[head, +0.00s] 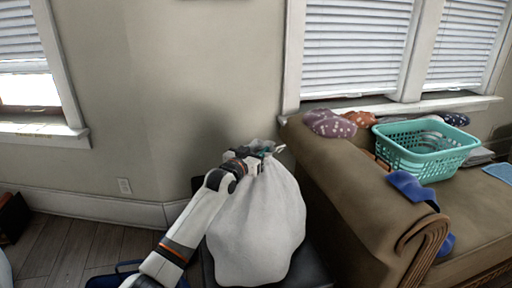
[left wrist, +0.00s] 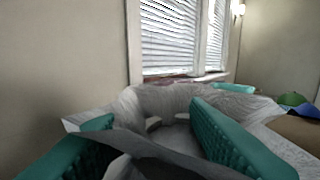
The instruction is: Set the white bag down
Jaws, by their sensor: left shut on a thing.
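The white bag (head: 258,228) is full and rounded, hanging upright with its neck gathered at the top. My left gripper (head: 263,152) is shut on the neck of the bag. In the left wrist view, pale bag cloth (left wrist: 165,98) shows around and between my teal fingers (left wrist: 152,118). A dark surface (head: 314,272) lies under and behind the bag, just left of the sofa. I cannot tell whether the bag's bottom touches it. My right gripper is not in view.
A brown sofa (head: 345,180) stands close on the right, its rolled arm near the bag. The wall is behind. Wooden floor (head: 75,245) is open at left.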

